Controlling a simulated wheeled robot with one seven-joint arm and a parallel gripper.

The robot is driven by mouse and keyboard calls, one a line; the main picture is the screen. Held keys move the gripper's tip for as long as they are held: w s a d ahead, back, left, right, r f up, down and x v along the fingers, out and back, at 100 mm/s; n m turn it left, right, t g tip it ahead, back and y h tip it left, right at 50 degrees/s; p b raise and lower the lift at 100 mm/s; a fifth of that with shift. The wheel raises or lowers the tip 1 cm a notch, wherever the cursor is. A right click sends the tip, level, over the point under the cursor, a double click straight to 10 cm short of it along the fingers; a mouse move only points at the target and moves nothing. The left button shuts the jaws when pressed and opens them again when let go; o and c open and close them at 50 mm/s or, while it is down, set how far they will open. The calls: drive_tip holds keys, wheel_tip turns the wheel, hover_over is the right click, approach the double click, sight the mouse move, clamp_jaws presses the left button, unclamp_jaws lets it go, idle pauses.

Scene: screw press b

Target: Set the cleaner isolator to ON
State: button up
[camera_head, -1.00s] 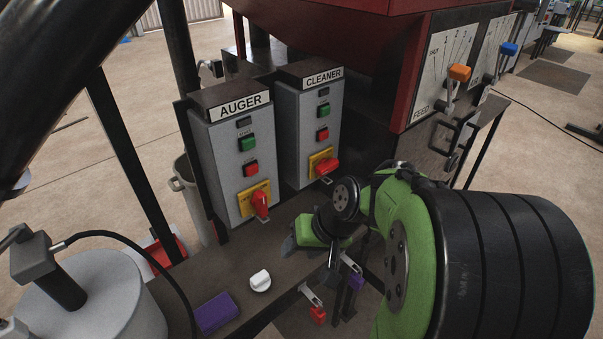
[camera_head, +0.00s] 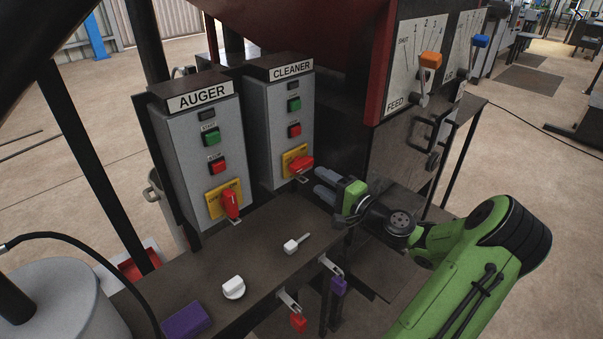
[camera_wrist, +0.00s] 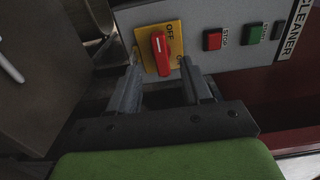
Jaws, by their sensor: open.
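The cleaner isolator is a red rotary handle (camera_head: 300,164) on a yellow plate (camera_head: 287,163), low on the grey CLEANER box (camera_head: 262,131). In the wrist view the red handle (camera_wrist: 160,53) points along the plate's length, and "OFF" is legible at one end. The other marking is partly hidden by a finger. My gripper (camera_head: 322,184) is just right of the handle in the head view. Its fingers are open, and the handle shows beyond and between the fingertips in the wrist view (camera_wrist: 165,75). Contact with it cannot be told.
The AUGER box (camera_head: 190,145) with its own red handle (camera_head: 230,203) stands to the left. A white knob (camera_head: 233,287), a white-handled part (camera_head: 292,246) and a purple block (camera_head: 186,321) lie on the dark bench.

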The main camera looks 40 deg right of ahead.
sight(301, 169)
drive_tip(key=w, duration=0.7)
drive_tip(key=shift+w+a+b, duration=0.15)
drive_tip(key=shift+w+b, duration=0.15)
drive_tip(key=shift+w, duration=0.1)
drive_tip(key=c, duration=0.8)
